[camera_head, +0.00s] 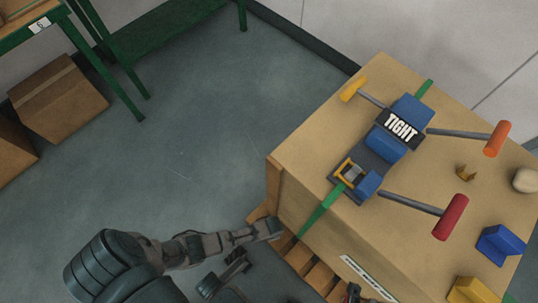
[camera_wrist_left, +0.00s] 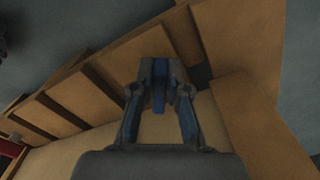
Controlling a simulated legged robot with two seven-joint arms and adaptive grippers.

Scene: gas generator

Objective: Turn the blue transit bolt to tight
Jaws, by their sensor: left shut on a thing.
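My left gripper (camera_head: 275,229) reaches to the lower left side of the wooden crate (camera_head: 290,205), near the pallet (camera_head: 300,266). In the left wrist view the left gripper (camera_wrist_left: 159,72) has its fingers closed together on a narrow blue piece (camera_wrist_left: 159,98), which I take to be the blue transit bolt. The fingers hide most of it, and I cannot tell how far it is turned.
On the crate top lie yellow (camera_head: 353,89), orange (camera_head: 497,138) and red (camera_head: 450,217) handled tools, a blue block (camera_head: 499,244) and a yellow block (camera_head: 469,291). A green strap (camera_head: 320,212) crosses it. A green bench (camera_head: 170,45) stands back left. The floor between is clear.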

